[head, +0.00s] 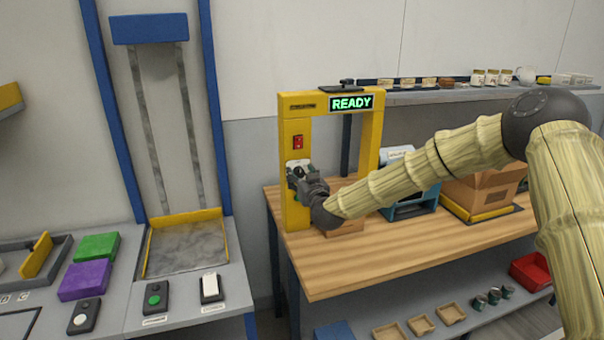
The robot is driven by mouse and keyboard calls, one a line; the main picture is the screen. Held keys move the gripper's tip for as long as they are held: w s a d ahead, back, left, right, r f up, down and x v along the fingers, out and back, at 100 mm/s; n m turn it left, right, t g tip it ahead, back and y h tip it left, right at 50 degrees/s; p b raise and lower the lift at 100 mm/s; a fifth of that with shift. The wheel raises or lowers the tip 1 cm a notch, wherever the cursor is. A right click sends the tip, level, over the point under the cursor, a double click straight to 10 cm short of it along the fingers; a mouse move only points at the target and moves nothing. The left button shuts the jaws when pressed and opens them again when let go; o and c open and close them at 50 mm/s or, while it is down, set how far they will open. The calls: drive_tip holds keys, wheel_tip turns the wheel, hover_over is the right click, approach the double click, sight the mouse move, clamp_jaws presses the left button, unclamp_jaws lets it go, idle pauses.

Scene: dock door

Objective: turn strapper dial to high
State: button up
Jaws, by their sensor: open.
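The strapper (291,117) is a yellow upright frame on the wooden bench, with a lit green READY display (351,103) at its top. A red switch (298,142) sits on its left post. Below the switch is a pale plate (296,164) with a dark round part on it, likely the dial. My gripper (297,174) is open right at this plate, on the front of the post. It covers the lower part of the plate. I cannot tell the dial's setting or whether my fingers touch it.
The wooden bench (420,250) also holds a blue machine (418,185) and a cardboard box (485,190) behind my arm. A shelf (440,95) of small goods runs behind. At left, a grey counter has button boxes (154,298) and green and purple blocks (97,247).

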drive_tip(key=shift+w, duration=0.1)
drive_tip(key=c, duration=1)
